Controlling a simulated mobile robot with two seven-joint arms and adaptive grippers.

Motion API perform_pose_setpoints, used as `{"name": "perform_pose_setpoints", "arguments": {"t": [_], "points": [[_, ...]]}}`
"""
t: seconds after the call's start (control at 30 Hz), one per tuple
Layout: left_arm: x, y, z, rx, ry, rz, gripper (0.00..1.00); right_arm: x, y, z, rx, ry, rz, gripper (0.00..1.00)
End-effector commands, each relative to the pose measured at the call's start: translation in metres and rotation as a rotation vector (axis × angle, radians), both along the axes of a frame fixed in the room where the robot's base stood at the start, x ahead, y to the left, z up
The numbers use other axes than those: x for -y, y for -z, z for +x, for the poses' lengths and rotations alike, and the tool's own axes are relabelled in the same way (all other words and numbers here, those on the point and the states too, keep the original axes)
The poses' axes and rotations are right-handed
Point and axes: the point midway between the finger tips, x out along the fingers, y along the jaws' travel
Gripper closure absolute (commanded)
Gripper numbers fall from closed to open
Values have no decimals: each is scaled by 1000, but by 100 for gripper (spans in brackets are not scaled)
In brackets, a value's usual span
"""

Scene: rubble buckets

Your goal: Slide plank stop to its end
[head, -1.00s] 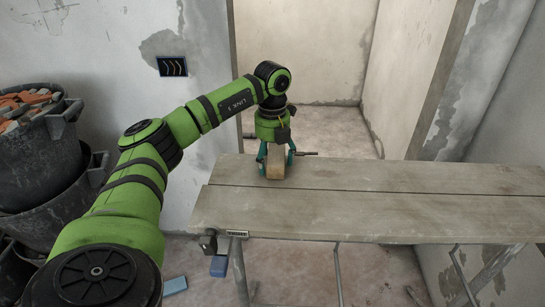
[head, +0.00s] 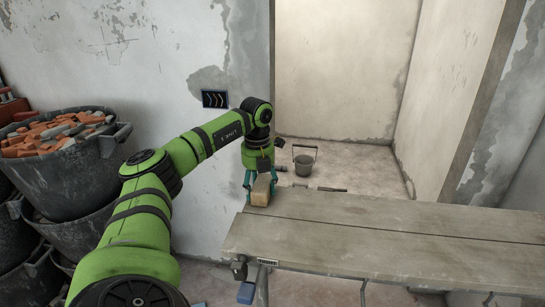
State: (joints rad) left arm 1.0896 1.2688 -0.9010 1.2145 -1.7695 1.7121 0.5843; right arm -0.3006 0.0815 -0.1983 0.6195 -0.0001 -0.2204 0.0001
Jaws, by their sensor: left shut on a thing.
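A wooden block (head: 260,194), which looks like the plank stop, stands at the back left corner of the plank top (head: 390,233), close to its left end. My left gripper (head: 261,184) comes down from above with its teal fingers on either side of the block and is shut on it. The block's underside and its contact with the plank are not clear. My right gripper is not in view.
A small dark bucket (head: 303,163) stands on the floor behind the planks. A dark thin tool (head: 331,189) lies near their back edge. Large black tubs (head: 66,175), the top one full of brick rubble, stand at the left. The plank top to the right is clear.

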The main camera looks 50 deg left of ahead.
Motion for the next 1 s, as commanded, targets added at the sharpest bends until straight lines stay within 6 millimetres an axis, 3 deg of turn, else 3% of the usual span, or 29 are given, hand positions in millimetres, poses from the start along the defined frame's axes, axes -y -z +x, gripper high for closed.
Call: {"name": "perform_pose_setpoints", "arguments": {"t": [0.23,0.27,0.3,0.33,0.77,1.0], "points": [[-3,1,-3,-9,0,6,96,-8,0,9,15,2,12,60],[-3,1,-3,-10,-1,7,34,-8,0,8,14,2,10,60],[-3,1,-3,-10,-1,7,18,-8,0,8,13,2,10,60],[-3,1,-3,-9,-1,8,13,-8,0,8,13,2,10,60],[-2,-5,-1,-2,0,5,13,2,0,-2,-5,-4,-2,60],[-2,-47,0,3,-2,4,13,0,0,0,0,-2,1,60]]}}
